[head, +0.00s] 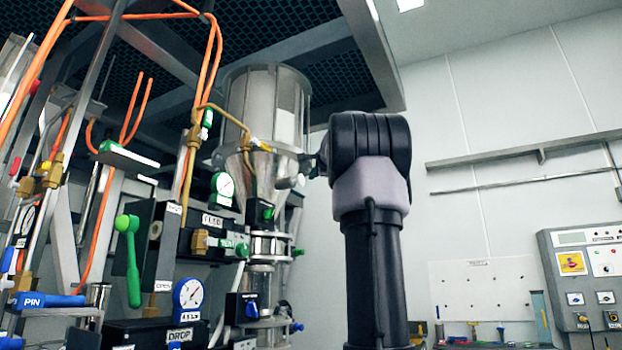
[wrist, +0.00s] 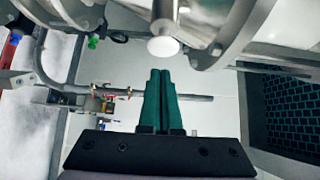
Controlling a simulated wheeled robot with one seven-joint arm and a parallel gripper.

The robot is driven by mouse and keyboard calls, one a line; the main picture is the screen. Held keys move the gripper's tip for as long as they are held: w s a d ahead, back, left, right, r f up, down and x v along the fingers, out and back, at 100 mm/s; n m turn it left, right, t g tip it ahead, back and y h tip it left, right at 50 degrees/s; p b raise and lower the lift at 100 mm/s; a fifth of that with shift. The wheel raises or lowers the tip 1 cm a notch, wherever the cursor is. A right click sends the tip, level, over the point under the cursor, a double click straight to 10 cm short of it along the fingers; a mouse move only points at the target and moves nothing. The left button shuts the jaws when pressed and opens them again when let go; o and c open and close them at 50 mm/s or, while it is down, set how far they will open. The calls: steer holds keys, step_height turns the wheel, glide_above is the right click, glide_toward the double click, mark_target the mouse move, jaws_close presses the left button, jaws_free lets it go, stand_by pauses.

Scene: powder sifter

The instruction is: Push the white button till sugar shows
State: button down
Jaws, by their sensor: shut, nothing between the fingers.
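In the wrist view, a round white button (wrist: 163,47) faces me on the end of a short metal stem, near the top middle. My gripper (wrist: 160,72) has its two green fingers shut together and empty, with the tips just below the button in the picture. I cannot tell whether they touch it. In the head view, my dark arm stands beside the clear sifter hopper (head: 262,100), and my fingers are hidden. A small pale round part (head: 299,180) shows at the hopper's lower right; it may be the button. I make out no sugar for certain.
Metal flanges flank the button in the wrist view. In the head view, orange pipes (head: 205,60), a green lever (head: 128,255) and gauges (head: 188,293) crowd the left. A control panel (head: 585,270) is at the far right.

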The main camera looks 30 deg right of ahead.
steer(key=v, duration=0.7)
steer(key=shift+s+d, duration=0.15)
steer(key=shift+s, duration=0.05)
stand_by(1.4)
